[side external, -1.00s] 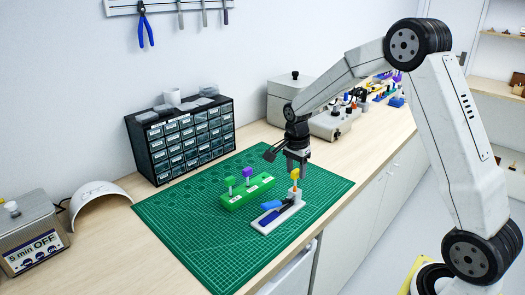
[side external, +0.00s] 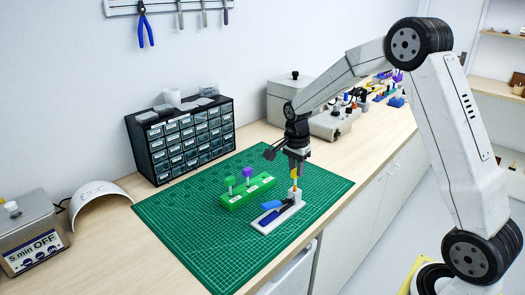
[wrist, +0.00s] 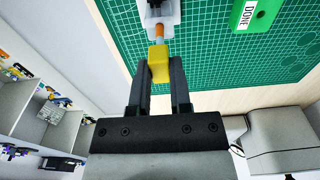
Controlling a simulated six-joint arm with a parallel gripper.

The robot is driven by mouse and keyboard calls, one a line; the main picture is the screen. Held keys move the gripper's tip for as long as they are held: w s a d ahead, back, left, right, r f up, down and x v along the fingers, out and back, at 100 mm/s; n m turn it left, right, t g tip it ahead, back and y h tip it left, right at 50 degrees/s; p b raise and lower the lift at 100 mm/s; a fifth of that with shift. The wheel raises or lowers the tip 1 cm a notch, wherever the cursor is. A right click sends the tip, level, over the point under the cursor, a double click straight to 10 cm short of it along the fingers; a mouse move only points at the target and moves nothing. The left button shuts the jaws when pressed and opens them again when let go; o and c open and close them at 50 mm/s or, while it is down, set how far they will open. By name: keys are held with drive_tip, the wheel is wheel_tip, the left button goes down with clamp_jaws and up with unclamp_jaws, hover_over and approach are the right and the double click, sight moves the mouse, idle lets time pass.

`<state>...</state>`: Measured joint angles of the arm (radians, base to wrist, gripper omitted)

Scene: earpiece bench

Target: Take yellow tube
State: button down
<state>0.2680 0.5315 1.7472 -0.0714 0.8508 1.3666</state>
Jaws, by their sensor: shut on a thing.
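The yellow tube (side external: 295,173) stands upright at the back end of a white holder (side external: 283,217) on the green mat. In the wrist view the yellow tube (wrist: 159,63) sits between my two fingers, with an orange part beyond it. My gripper (side external: 296,171) points down over the holder and is shut on the yellow tube. The gripper also shows in the wrist view (wrist: 159,75). The fingers hide part of the tube's upper end. Whether its lower end still touches the holder I cannot tell.
A green block (side external: 247,191) labelled DONE, bearing green and purple pieces, stands to the left. A black drawer cabinet (side external: 180,140) stands behind. The mat's front (side external: 200,260) is clear.

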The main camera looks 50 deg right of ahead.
drive_tip(key=shift+r, duration=1.45)
idle(0.4)
drive_tip(key=shift+r, duration=2.4)
